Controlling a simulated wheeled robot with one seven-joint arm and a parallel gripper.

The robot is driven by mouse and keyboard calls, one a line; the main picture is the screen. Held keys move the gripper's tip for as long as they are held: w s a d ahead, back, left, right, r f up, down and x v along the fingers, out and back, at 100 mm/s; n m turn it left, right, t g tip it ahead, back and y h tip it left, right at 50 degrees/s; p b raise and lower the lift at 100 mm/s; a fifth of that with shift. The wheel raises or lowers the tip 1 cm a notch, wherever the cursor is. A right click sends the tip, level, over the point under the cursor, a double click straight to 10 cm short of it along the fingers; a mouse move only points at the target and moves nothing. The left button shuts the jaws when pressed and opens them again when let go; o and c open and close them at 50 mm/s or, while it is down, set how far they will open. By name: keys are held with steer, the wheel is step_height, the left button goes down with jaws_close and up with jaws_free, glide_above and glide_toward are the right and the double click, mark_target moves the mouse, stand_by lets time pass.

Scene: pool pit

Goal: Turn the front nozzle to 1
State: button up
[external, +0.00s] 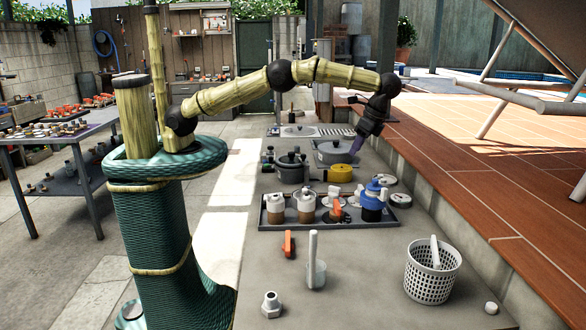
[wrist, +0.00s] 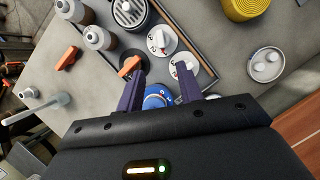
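Two white round dials with raised knobs and small markings lie in the dark tray: one dial (wrist: 162,40) and another dial (wrist: 183,66) in the wrist view. I cannot tell which is the front nozzle, and the numerals are too small to read. An orange-handled valve (wrist: 130,66) is beside them; its orange handle also shows in the external view (external: 337,209). A blue-topped container (external: 374,198) stands at the tray's right end, its blue top (wrist: 158,97) partly hidden in the wrist view. My gripper (wrist: 161,78) is open and empty, and in the external view (external: 355,150) it hangs above the counter behind the tray.
The tray (external: 270,222) also holds two pump bottles. Pots (external: 291,173) and a yellow round item (external: 340,173) are behind the tray.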

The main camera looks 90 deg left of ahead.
steer(key=shift+w+d+r, duration=0.1)
steer(key=shift+r, duration=0.4)
step_height(320, 180, up, 2)
steer(key=t+h+p, duration=0.2)
steer(key=t+p, duration=0.2)
steer(key=p, duration=0.1)
glide_above(334, 187)
steer(key=shift+w+f+m, duration=0.1)
steer(key=shift+m, duration=0.2)
step_height(334, 187, down, 17)
steer(key=p, duration=0.4)
steer(key=shift+f, duration=0.2)
